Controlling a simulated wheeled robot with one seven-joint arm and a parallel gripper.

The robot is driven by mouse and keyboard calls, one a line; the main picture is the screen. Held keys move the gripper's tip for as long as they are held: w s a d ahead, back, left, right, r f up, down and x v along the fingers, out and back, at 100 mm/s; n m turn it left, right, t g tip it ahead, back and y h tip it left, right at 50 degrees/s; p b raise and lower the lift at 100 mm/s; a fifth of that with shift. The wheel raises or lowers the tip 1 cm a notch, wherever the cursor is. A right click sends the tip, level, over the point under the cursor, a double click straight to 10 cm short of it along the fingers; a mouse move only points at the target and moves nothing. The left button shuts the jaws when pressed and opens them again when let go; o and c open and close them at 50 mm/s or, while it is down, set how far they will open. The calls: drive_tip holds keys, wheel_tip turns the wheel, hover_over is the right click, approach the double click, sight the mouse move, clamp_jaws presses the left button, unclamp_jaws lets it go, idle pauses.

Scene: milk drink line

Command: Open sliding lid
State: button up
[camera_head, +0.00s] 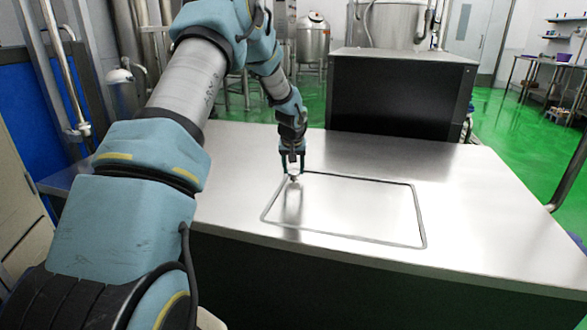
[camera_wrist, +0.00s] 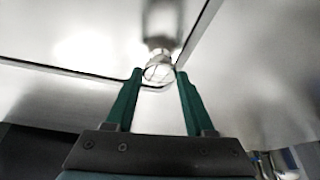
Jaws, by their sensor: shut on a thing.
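The sliding lid (camera_head: 350,210) is a flat metal panel in the steel table top, outlined by a dark seam with rounded corners. It also shows in the wrist view (camera_wrist: 75,40). A small round metal knob (camera_wrist: 158,72) sits near a corner of the panel outline. My gripper (camera_head: 294,176) reaches down to the panel's far left corner in the head view. In the wrist view its two green fingers (camera_wrist: 157,76) stand on either side of the knob and are shut on it. The fingers partly hide the knob in the head view.
The steel table (camera_head: 475,205) is otherwise bare around the panel. A large black box with a metal top (camera_head: 400,95) stands behind the table. Steel tanks (camera_head: 312,40) and a green floor (camera_head: 515,130) lie beyond. A blue panel (camera_head: 40,90) is at the left.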

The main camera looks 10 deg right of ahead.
clamp_jaws()
idle(0.3)
drive_tip(key=b, duration=0.3)
hover_over(406, 198)
drive_tip(key=shift+d, duration=0.1)
drive_tip(key=o, duration=1)
unclamp_jaws()
drive_tip(key=shift+c, duration=0.2)
drive_tip(key=v, duration=1)
drive_tip(key=shift+r+b, duration=0.3)
drive_tip(key=shift+r, duration=0.1)
drive_tip(key=shift+s, duration=0.1)
